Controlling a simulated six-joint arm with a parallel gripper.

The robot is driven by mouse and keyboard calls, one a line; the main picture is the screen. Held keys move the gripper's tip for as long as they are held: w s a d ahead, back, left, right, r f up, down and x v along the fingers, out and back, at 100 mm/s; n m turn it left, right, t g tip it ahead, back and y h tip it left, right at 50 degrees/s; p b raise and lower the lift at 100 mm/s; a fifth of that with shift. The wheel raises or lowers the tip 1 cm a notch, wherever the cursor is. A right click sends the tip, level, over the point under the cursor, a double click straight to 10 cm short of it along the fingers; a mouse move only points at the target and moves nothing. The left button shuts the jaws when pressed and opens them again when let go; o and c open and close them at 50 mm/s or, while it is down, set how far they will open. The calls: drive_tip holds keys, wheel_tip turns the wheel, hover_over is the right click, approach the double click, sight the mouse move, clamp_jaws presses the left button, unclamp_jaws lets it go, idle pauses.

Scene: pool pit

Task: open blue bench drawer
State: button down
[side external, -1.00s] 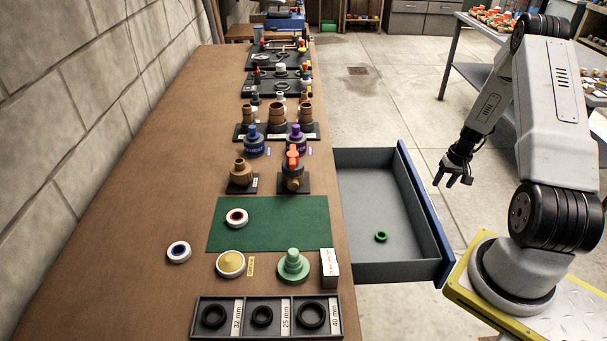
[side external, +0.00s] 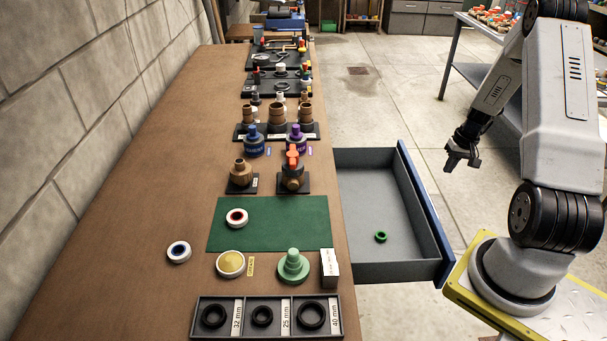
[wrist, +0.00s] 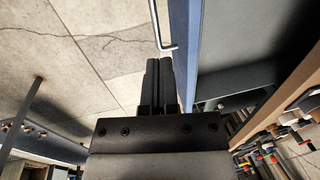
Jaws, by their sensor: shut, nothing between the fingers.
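The bench drawer (side external: 390,265) is pulled far out from the right side of the bench, its grey inside open to view. Its blue front (side external: 425,210) faces right, and it also shows in the wrist view (wrist: 184,45). A green ring (side external: 381,237) lies on the drawer floor. My gripper (side external: 458,163) is in the air to the right of the blue front, with nothing in it. In the wrist view its two fingers (wrist: 160,64) are together, close to the metal handle (wrist: 156,25) in the picture; they do not hold it.
The wooden bench (side external: 130,270) carries fittings, a green mat (side external: 275,222) and a tray of black rings (side external: 270,333). A grey side table (side external: 450,62) stands at the back right. The concrete floor (side external: 400,100) beyond the drawer is clear.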

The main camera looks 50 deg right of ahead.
drive_tip(key=w+a+r+n+g+h, duration=0.1)
drive_tip(key=w+a+n+g+h, duration=0.4)
drive_tip(key=w+a+n, duration=1.05)
wheel_tip(320, 180, down, 5)
drive_tip(key=s+d+n, duration=0.2)
drive_tip(key=shift+s+d, duration=0.25)
drive_tip(key=shift+d, duration=0.15)
drive_tip(key=shift+n, duration=0.25)
